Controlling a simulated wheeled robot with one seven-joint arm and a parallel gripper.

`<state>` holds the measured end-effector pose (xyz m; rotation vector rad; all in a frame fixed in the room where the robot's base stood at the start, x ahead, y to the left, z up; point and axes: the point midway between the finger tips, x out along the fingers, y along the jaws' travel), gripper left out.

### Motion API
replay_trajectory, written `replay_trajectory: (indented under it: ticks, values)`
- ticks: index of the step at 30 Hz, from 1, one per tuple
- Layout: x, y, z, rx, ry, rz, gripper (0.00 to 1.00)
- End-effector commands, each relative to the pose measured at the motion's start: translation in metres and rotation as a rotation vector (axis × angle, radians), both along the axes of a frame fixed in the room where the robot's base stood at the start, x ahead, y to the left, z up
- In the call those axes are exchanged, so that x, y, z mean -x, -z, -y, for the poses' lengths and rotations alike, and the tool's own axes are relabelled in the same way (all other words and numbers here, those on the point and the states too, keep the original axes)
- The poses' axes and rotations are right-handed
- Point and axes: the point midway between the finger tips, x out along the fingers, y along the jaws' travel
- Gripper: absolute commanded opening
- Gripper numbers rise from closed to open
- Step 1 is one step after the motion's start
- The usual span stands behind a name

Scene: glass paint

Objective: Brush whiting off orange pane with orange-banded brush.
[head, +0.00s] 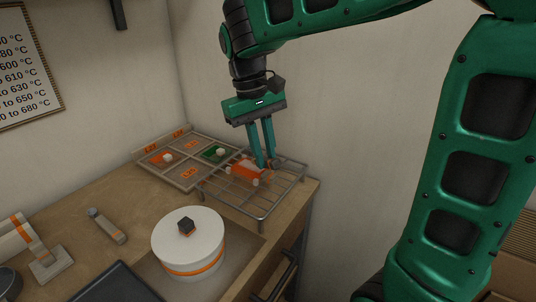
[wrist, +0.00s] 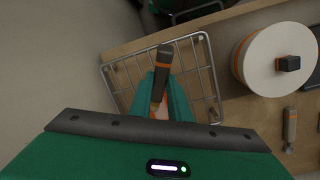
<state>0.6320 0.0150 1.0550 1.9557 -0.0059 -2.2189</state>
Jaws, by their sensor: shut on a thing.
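The orange pane (head: 245,169) lies on the wire rack (head: 262,214), with pale whitish spots or lumps at its edges. My gripper (head: 267,164) points down over the pane's right side. It is shut on the orange-banded brush (wrist: 163,56), which has a dark end and an orange band in the wrist view. A small patch of orange shows between the fingers in the wrist view. I cannot tell whether the bristles touch the pane.
Left of the rack is a divided tray (head: 185,178) with an orange tile (head: 161,157) and a green tile (head: 214,153). A white lidded pot (head: 188,245) with an orange band stands in front. A grey tool (head: 106,226) lies on the bench. The wall is close behind.

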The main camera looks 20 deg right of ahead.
Motion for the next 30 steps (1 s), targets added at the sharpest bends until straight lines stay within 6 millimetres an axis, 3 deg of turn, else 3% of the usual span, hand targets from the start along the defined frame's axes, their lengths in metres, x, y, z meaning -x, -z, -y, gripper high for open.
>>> replay_trajectory:
  ticks: [18,30]
  values:
    - [-0.027,0.002,-0.019,0.0,-0.002,0.0,0.0]
    - [-0.013,0.001,-0.009,0.0,0.0,-0.001,0.0]
